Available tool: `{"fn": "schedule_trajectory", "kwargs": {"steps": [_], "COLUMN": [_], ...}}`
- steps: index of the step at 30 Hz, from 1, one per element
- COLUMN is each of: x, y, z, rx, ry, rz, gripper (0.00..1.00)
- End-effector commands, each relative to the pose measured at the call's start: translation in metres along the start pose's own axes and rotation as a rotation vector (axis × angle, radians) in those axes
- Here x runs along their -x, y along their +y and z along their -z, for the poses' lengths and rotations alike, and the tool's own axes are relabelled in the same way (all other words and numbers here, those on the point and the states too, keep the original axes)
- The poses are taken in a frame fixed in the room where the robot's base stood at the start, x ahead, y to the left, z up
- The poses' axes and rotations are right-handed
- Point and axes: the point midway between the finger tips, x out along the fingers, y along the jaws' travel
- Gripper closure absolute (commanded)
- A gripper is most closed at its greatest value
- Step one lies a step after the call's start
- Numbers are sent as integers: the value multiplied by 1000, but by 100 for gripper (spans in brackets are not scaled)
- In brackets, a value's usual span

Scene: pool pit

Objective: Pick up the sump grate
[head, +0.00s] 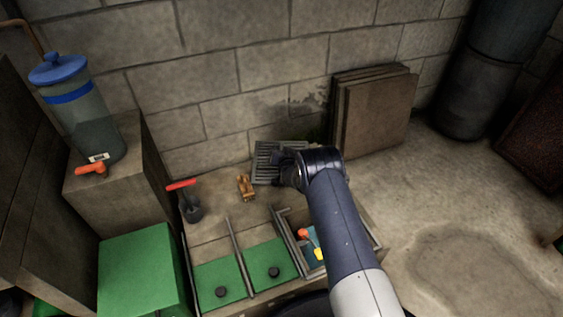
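The sump grate (268,150) is a grey slotted rectangle near the foot of the block wall, in the middle of the head view. My gripper (283,172) is dark and lies over the grate's lower right part in the picture, at the end of my arm. The gripper and wrist hide part of the grate. I cannot tell whether the gripper touches it, and the fingers are too dark and small to show whether they are open or shut.
A small orange-brown object (245,187) and a red-handled valve (190,203) are left of the grate. Green-floored compartments (220,275) are in front. Brown panels (372,115) lean on the wall at right. A blue-lidded canister (85,115) stands on a block at left.

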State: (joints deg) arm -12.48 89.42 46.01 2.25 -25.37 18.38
Motion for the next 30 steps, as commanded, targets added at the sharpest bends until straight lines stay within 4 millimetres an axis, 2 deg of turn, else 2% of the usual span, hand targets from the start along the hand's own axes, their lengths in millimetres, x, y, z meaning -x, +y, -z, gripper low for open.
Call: {"fn": "schedule_trajectory", "kwargs": {"steps": [2, 13, 30], "x": [0, 0, 0], "y": [0, 0, 0], "z": [0, 0, 0], "rx": [0, 0, 0], "ry": [0, 0, 0], "rz": [0, 0, 0], "gripper": [70, 100, 100]}}
